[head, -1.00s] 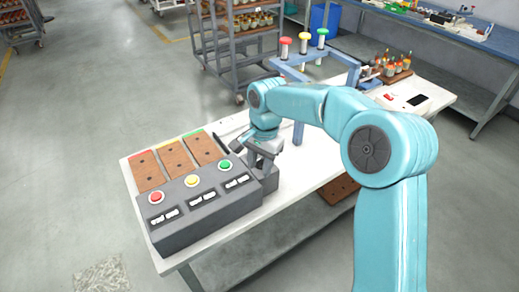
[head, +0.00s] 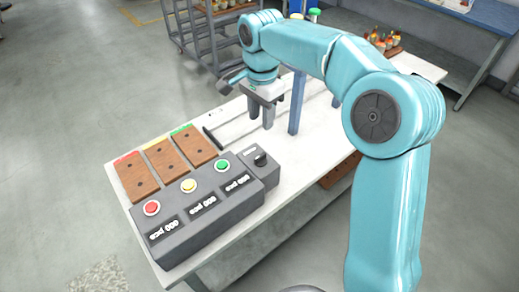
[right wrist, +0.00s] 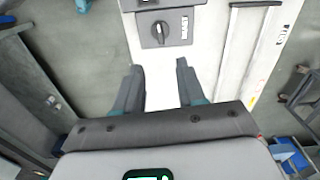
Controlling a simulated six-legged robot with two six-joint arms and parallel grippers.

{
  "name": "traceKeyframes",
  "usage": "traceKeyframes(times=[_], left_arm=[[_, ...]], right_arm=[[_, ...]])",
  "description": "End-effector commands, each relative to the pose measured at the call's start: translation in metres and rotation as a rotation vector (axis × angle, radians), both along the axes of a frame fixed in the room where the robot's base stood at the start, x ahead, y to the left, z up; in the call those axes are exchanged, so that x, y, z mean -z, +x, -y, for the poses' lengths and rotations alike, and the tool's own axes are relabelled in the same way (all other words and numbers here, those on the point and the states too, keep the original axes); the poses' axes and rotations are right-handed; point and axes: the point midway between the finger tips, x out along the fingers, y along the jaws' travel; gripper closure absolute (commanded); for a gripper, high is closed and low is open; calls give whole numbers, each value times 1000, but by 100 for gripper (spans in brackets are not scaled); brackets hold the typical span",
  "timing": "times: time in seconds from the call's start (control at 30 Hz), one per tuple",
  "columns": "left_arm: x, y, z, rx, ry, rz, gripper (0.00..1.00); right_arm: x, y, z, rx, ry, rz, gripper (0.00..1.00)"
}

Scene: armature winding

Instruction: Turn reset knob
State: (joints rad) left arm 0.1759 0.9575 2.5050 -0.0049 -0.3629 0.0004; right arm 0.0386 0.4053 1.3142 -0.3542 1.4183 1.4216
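The reset knob (head: 260,159) is a black rotary knob on a small grey box at the right end of the grey control box (head: 205,222). In the right wrist view the knob (right wrist: 160,32) shows at the top, beyond the fingertips. My right gripper (head: 262,118) points down above the table, behind the knob and apart from it. In the right wrist view its two fingers (right wrist: 160,75) are spread with nothing between them. The control box has red, yellow and green buttons and several counter displays. My left gripper is in neither view.
Three brown boards (head: 167,158) with red, yellow and green edges lie behind the control box on the white table (head: 300,168). A blue frame post (head: 298,103) stands right of my gripper. A grey rack cart (head: 195,35) stands behind the table.

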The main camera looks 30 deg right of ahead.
Motion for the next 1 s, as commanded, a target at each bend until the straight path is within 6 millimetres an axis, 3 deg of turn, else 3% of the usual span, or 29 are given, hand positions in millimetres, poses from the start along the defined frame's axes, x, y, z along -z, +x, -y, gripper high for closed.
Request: traceKeyframes(times=[0.3, 0.5, 0.7, 1.0], left_arm=[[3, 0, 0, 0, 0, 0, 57], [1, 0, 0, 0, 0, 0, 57], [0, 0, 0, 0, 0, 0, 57], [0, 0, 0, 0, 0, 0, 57]], right_arm=[[78, -3, 0, -1, 0, -6, 61], [116, -1, 0, -1, 1, -4, 61], [135, 1, 0, -1, 0, -1, 61], [138, 2, 0, -1, 0, 1, 61]])
